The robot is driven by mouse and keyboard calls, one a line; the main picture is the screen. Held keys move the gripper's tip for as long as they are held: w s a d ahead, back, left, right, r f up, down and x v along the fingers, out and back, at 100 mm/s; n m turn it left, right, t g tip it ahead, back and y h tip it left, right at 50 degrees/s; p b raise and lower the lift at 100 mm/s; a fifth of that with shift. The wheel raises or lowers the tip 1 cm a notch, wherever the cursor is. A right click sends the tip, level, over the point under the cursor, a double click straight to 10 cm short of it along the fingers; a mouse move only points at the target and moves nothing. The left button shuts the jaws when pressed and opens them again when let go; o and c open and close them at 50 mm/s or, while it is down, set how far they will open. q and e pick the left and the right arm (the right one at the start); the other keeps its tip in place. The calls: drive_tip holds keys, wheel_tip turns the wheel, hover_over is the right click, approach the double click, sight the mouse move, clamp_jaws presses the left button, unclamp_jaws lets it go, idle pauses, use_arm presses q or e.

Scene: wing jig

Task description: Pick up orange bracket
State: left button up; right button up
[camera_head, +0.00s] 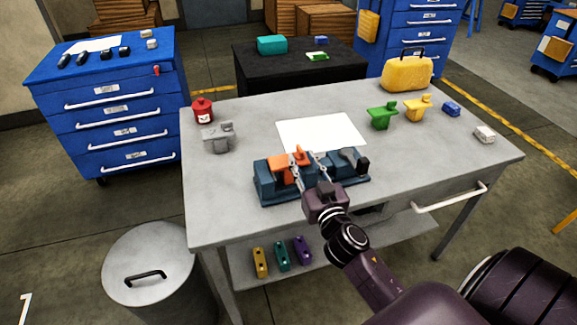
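The orange bracket (279,172) sits in the left part of a dark blue jig block (312,190) near the middle of the table. My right gripper (306,156) reaches over the jig from the front. Its two grey fingers are spread apart at the bracket's right end. The left finger overlaps the bracket in the picture, and I cannot tell whether it touches. A grey part (350,158) sits at the right of the jig. My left gripper is not in view.
On the grey table (225,190), a white sheet (320,132) lies behind the jig. Green (382,115) and yellow (417,107) brackets and a yellow case (407,74) stand right. The front right is clear.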

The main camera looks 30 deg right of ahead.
sight(302, 153)
drive_tip(key=x, duration=0.2)
drive_tip(key=p+x, duration=0.1)
drive_tip(key=x, duration=0.1)
drive_tip(key=shift+w+d+r, duration=0.15)
drive_tip(key=shift+d+r, duration=0.05)
drive_tip(key=shift+d, duration=0.25)
drive_tip(key=shift+w+f, duration=0.1)
drive_tip(key=shift+w, duration=0.2)
drive_tip(key=shift+c, duration=0.3)
clamp_jaws()
